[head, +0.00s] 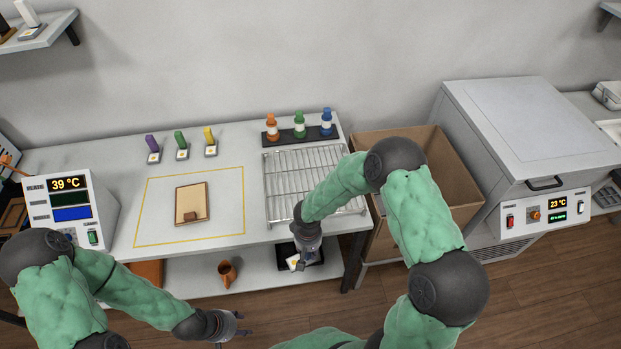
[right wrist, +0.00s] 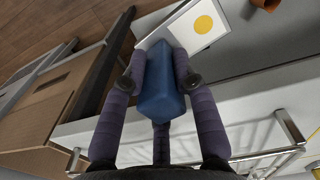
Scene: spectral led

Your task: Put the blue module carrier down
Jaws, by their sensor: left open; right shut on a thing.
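The blue module carrier (right wrist: 163,80) has a blue block handle and a white plate with a yellow dot. In the right wrist view my right gripper (right wrist: 160,83) is shut on its handle, one finger on each side. In the head view this gripper (head: 304,258) points down in front of the table's front edge, beside the wire rack. The carrier's white plate (head: 293,262) shows there in part, and the handle is mostly hidden. I cannot tell whether the plate touches anything below. My left gripper (head: 238,326) is open and empty, low in front of the table.
Purple (head: 151,144), green (head: 180,140) and yellow (head: 209,138) carriers stand at the table's back. A dark tray (head: 318,254) and a brown jug (head: 228,273) are on the lower shelf. A wire rack (head: 284,175) and cardboard box (head: 455,165) are near my right arm.

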